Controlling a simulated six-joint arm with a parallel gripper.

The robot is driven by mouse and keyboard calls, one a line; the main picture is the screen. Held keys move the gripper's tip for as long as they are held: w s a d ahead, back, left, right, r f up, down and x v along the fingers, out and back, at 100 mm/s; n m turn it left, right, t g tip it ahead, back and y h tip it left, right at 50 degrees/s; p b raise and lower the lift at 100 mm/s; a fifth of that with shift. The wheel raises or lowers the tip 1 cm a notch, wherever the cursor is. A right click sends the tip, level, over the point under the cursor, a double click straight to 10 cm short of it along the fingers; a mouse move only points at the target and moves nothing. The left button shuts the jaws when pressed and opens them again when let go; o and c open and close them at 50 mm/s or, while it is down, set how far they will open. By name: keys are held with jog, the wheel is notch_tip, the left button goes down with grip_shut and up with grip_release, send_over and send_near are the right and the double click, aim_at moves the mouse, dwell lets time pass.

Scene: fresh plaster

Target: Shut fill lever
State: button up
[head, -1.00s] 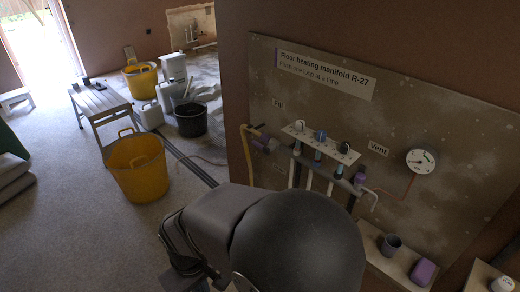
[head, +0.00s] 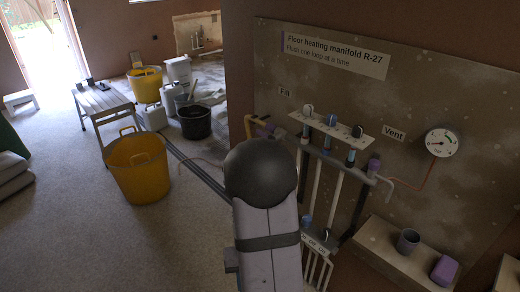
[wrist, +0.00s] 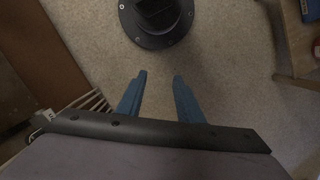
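Beside the yellow hose (head: 248,126) there is a small purple fitting (head: 265,131), partly hidden behind my arm. I cannot make out the lever's position. The manifold (head: 331,124) with its row of valve knobs is to the right. My gripper (wrist: 158,82) shows in the wrist view with two blue fingers apart and nothing between them. It points down over bare floor, away from the fill fitting. In the head view my gripper is not visible.
A pressure gauge (head: 442,143) sits by the "Vent" label. A shelf (head: 380,237) below holds a cup (head: 408,240) and a purple block (head: 444,269). A yellow tub (head: 139,167), a bench (head: 102,103) and a black bucket (head: 195,122) stand on the floor at left.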

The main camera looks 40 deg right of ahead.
jog(key=w+d+f+m+t+h+b, duration=0.1)
jog(key=w+d+f+m+t, duration=0.1)
jog(key=w+d+f, duration=0.4)
jog(key=m+t+h, duration=1.2)
jog(key=m, duration=0.8)
send_near(262, 135)
jog(key=x, duration=0.4)
jog(key=shift+a+r, duration=0.1)
jog(key=shift+w, duration=0.1)
jog(key=shift+p+x, duration=0.95)
jog(key=shift+x, duration=2.65)
